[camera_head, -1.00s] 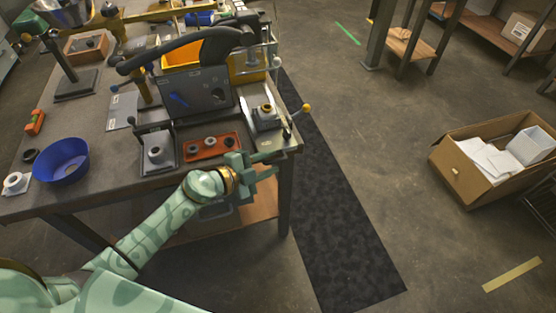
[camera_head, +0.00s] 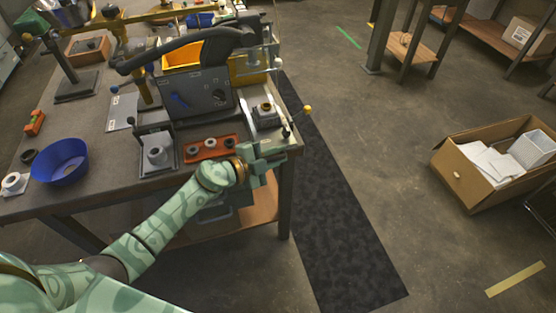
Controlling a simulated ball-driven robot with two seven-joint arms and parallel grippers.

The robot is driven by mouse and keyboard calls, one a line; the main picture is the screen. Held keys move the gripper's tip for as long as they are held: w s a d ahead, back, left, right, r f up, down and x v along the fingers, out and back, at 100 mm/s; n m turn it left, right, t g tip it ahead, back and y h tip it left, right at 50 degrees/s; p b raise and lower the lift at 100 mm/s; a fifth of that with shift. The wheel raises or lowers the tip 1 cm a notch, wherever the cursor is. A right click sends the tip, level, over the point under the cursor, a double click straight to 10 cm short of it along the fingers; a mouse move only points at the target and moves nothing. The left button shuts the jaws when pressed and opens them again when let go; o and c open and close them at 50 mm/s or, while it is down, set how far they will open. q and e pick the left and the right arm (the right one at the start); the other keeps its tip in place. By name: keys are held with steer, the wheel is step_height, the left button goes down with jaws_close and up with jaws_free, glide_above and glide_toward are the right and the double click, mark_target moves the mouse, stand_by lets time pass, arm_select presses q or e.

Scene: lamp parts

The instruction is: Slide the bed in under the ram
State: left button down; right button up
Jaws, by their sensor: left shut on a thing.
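The bed appears to be the grey plate (camera_head: 262,125) at the right end of the bench, with a small metal fitting with a dark hole on it. Its near end is at my left gripper (camera_head: 271,152). My left gripper is shut at that near end, by the bench's front right corner; its fingers hide the exact contact. The grey press body (camera_head: 203,93) with a long black arm (camera_head: 180,52) stands left of the plate. I cannot clearly make out the ram. My right gripper is not in view.
An orange tray (camera_head: 212,148) with several round parts and a grey block with a metal cylinder (camera_head: 157,152) lie to the left. A blue bowl (camera_head: 62,162) stands at the far left.

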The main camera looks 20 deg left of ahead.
arm_select(q)
steer(key=shift+w+a+f, duration=0.2)
steer(key=shift+w+a, duration=0.2)
steer(key=shift+w, duration=0.05)
steer(key=shift+w+a+f, duration=0.2)
steer(key=shift+w+a, duration=0.15)
steer(key=shift+w, duration=0.1)
steer(key=c, duration=1.5)
jaws_free()
steer(key=shift+w, duration=0.1)
steer(key=shift+r, duration=0.1)
steer(key=shift+a+r, duration=0.1)
steer(key=p+v, duration=0.3)
steer(key=v, duration=1.3)
